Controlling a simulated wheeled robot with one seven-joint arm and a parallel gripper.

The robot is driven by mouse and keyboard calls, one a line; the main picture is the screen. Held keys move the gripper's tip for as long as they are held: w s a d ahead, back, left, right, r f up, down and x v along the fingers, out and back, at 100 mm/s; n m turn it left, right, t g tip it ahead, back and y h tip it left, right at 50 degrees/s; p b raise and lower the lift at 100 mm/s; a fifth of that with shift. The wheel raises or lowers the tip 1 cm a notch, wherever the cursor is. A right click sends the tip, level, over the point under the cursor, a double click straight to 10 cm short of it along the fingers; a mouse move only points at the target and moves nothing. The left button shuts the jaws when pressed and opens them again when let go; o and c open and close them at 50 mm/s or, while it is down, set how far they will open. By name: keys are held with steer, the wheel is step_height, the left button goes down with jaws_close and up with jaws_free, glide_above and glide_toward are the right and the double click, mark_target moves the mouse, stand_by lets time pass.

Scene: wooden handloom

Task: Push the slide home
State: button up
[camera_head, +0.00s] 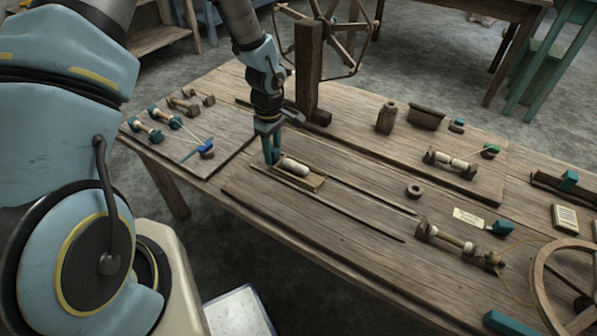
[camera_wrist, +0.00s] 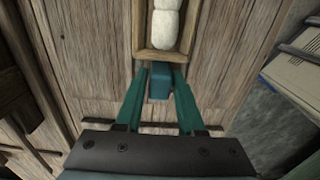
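The slide is a small wooden tray (camera_head: 313,182) holding a cream-coloured spool (camera_head: 295,167). It sits at the left end of two long wooden rails (camera_head: 370,187) on the table. In the wrist view, the tray's end wall (camera_wrist: 160,56) and part of the cream spool (camera_wrist: 162,27) show at the top. A teal tab (camera_wrist: 160,84) sticks out from that end. My gripper (camera_head: 270,160) points down at the tray's left end.
The track between the rails is clear to the right of the tray. A wooden ring (camera_head: 414,191) lies beyond the far rail. A wooden post (camera_head: 308,70) stands behind my gripper. Spool racks (camera_head: 448,238) and a wheel (camera_head: 565,285) occupy the right.

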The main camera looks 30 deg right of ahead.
jaws_close()
steer(key=s+d+b, duration=0.1)
steer(key=s+d, duration=0.2)
steer(key=s, duration=0.4)
steer(key=s+d+b, duration=0.1)
steer(key=s+d, duration=0.3)
steer(key=s, duration=0.2)
steer(key=s+d+b, duration=0.2)
steer(key=s+d, duration=0.2)
steer(key=s, duration=0.3)
steer(key=shift+s+d, duration=0.25)
steer(key=shift+s, duration=0.05)
steer(key=o, duration=0.5)
jaws_free()
step_height(320, 180, up, 7)
steer(key=p, duration=0.5)
